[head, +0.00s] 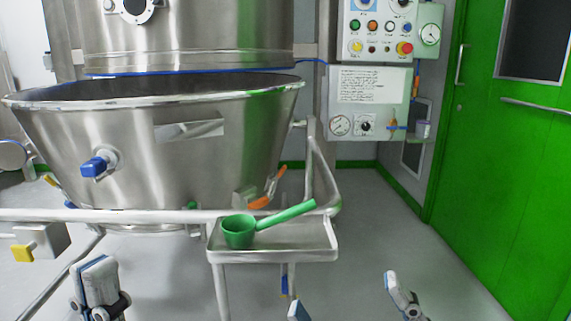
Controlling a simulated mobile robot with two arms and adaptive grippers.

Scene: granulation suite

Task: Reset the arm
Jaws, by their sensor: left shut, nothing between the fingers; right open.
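My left gripper (97,283) is at the lower left of the head view, shut and empty, in front of the metal frame. My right gripper (348,300) is at the bottom right of centre. Its two fingers are wide apart with nothing between them, and the nearer part is cut off by the lower edge. Both grippers appear lower in the picture than the small metal tray (290,256). A green scoop (240,231) lies on that tray, its handle pointing up and to the right. Neither gripper touches it.
A large steel bowl (210,165) with a blue valve (95,166) stands behind a metal rail (110,215). A control panel (380,30) hangs on the back wall. A green door (510,150) is on the right. The grey floor (390,230) between tray and door is clear.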

